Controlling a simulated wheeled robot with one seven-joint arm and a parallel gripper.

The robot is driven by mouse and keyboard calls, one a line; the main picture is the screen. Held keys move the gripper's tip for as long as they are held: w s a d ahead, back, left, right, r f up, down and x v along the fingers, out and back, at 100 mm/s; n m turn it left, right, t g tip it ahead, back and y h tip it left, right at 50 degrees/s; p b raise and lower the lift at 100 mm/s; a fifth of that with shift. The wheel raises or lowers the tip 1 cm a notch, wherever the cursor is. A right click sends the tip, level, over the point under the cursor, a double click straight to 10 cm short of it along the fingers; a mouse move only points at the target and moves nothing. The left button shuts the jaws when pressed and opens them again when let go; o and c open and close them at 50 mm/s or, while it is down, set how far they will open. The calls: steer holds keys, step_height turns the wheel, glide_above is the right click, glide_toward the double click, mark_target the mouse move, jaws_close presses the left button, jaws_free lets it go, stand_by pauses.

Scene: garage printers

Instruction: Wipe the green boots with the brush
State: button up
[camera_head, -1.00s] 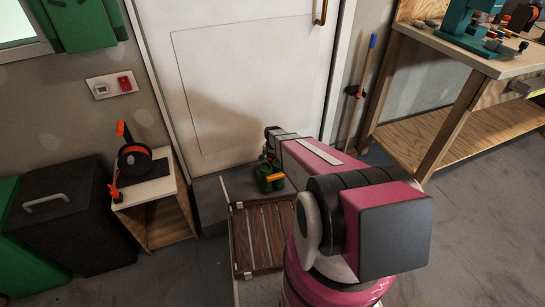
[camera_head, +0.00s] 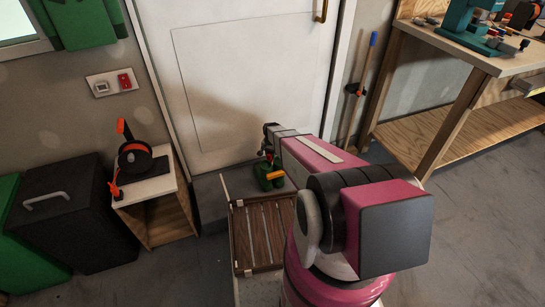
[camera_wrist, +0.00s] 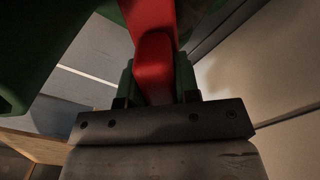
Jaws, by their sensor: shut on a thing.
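The green boots (camera_head: 268,181) stand on the grey ledge before the white door, just behind the slatted wooden rack. My gripper (camera_wrist: 156,78) is shut on a red handle (camera_wrist: 153,58), which I take as the brush's. The handle runs up out of the wrist view, so the bristles are hidden. A large dark green surface (camera_wrist: 50,45), likely a boot, fills the upper left of the wrist view close to the handle. In the head view my arm partly hides the gripper just above the boots. I cannot tell whether the brush touches them.
The slatted wooden rack (camera_head: 236,245) stands in front of the boots. A small wooden stand (camera_head: 155,192) with a black and orange reel is to the left, beside a black bin (camera_head: 70,225). A workbench (camera_head: 470,55) is at right. The white door (camera_head: 250,70) is close behind.

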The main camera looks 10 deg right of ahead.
steer(key=shift+w+a+r, duration=0.1)
steer(key=shift+w+r, duration=0.15)
steer(key=shift+w, duration=0.45)
